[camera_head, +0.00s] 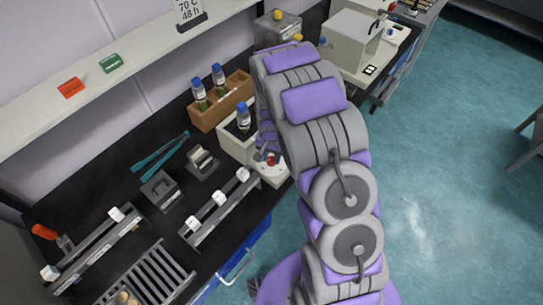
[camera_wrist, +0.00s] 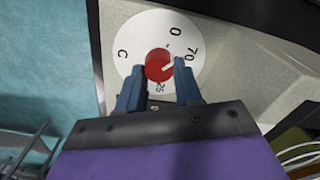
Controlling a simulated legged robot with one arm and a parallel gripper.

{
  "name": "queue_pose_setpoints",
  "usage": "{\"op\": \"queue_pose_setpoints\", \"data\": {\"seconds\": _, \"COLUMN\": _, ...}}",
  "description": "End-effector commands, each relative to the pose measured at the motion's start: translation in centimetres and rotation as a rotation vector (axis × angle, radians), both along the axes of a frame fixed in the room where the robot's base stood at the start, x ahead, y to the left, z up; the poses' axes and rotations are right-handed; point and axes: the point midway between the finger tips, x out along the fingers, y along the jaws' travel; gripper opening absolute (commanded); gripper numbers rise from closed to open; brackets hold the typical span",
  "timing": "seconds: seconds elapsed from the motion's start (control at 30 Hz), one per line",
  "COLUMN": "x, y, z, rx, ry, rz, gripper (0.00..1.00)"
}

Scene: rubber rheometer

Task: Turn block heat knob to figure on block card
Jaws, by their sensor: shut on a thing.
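The red block heat knob (camera_wrist: 157,66) sits on a round white dial (camera_wrist: 133,40) in the wrist view. The dial reads 0, 70 and C, plus a smaller figure near the bottom that is hard to read. A pale mark on the knob points right, toward my right finger, near the 70 side. My gripper (camera_wrist: 158,74) is shut on the knob, one blue finger on each side. In the head view the red knob (camera_head: 271,159) shows on the cream block (camera_head: 234,151), beside my gripper (camera_head: 262,148). A card (camera_head: 188,10) on the shelf reads 70 C 48 h.
A blue-capped bottle (camera_head: 243,117) stands in the block, close to my gripper. A wooden rack (camera_head: 206,119) with bottles is behind it. Metal rails (camera_head: 218,211), a wire rack (camera_head: 150,280) and teal tongs (camera_head: 160,152) lie left. Open floor is right.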

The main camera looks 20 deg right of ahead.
Motion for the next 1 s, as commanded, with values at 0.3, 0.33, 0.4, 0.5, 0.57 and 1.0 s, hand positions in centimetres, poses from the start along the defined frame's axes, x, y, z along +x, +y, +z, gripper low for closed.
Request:
{"op": "queue_pose_setpoints", "data": {"seconds": 0.3, "x": -0.56, "y": 0.21, "z": -0.21, "rx": 0.003, "ry": 0.016, "rz": -0.003, "gripper": 0.04}}
{"op": "queue_pose_setpoints", "data": {"seconds": 0.33, "x": -0.59, "y": 0.21, "z": -0.21, "rx": 0.002, "ry": 0.017, "rz": -0.005, "gripper": 0.04}}
{"op": "queue_pose_setpoints", "data": {"seconds": 0.4, "x": -0.6, "y": 0.23, "z": -0.19, "rx": 0.002, "ry": 0.017, "rz": -0.014, "gripper": 0.04}}
{"op": "queue_pose_setpoints", "data": {"seconds": 0.5, "x": -0.62, "y": 0.23, "z": -0.14, "rx": 0.002, "ry": 0.018, "rz": -0.04, "gripper": 0.04}}
{"op": "queue_pose_setpoints", "data": {"seconds": 0.57, "x": -0.63, "y": 0.22, "z": -0.1, "rx": 0.001, "ry": 0.018, "rz": -0.065, "gripper": 0.04}}
{"op": "queue_pose_setpoints", "data": {"seconds": 1.0, "x": -0.64, "y": 0.24, "z": -0.03, "rx": 0.0, "ry": 0.02, "rz": -0.41, "gripper": 0.04}}
